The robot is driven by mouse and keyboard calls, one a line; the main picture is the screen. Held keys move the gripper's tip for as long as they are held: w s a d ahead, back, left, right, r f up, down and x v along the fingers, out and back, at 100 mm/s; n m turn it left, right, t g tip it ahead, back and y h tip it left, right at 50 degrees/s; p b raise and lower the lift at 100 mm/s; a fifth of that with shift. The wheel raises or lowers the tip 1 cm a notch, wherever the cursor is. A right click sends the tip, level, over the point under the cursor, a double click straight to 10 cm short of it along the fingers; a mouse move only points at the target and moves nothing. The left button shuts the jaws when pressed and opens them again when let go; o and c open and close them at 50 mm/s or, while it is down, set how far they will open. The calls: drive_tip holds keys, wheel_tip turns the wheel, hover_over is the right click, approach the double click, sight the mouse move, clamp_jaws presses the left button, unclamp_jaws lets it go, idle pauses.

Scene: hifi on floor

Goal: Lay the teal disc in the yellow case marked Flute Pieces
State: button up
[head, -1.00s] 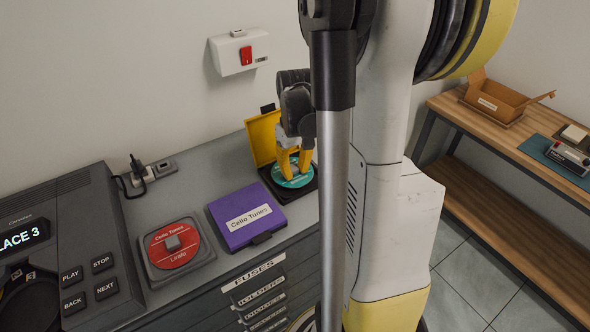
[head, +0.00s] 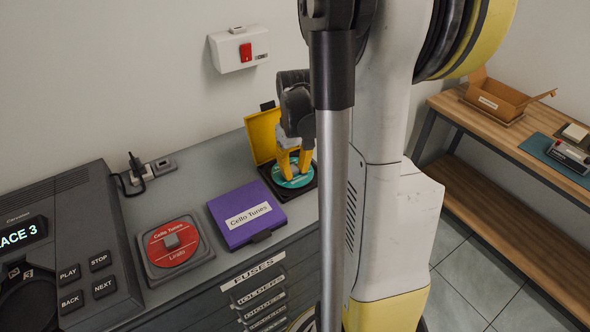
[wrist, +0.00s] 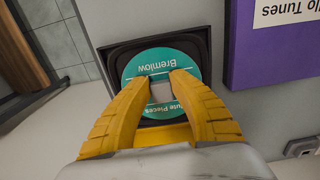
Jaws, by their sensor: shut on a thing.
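The teal disc (head: 291,183) is over the dark tray of the open case, inside its walls as seen from above. In the wrist view the disc (wrist: 160,62) reads "Bremlow" and, partly covered, "...ute Pieces". The case's yellow lid (head: 262,138) stands up at the back left; its black tray shows in the wrist view (wrist: 112,66). My gripper (head: 294,168) points down with its yellow fingers shut on the disc's pale square knob (wrist: 161,91). I cannot tell whether the disc rests on the tray floor. Any case label is hidden.
A closed purple Cello Tunes case (head: 247,215) lies just left of the open case. A red disc (head: 172,245) sits in a grey holder farther left, beside a dark player (head: 75,235). A wall box (head: 238,50) is above. A wooden bench (head: 500,125) stands right.

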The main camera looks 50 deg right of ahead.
drive_tip(key=shift+f, duration=0.15)
drive_tip(key=o, duration=1)
wheel_tip(320, 180, up, 12)
drive_tip(key=shift+r, duration=0.1)
wheel_tip(320, 180, up, 7)
drive_tip(key=p, duration=0.5)
idle(0.3)
idle(0.7)
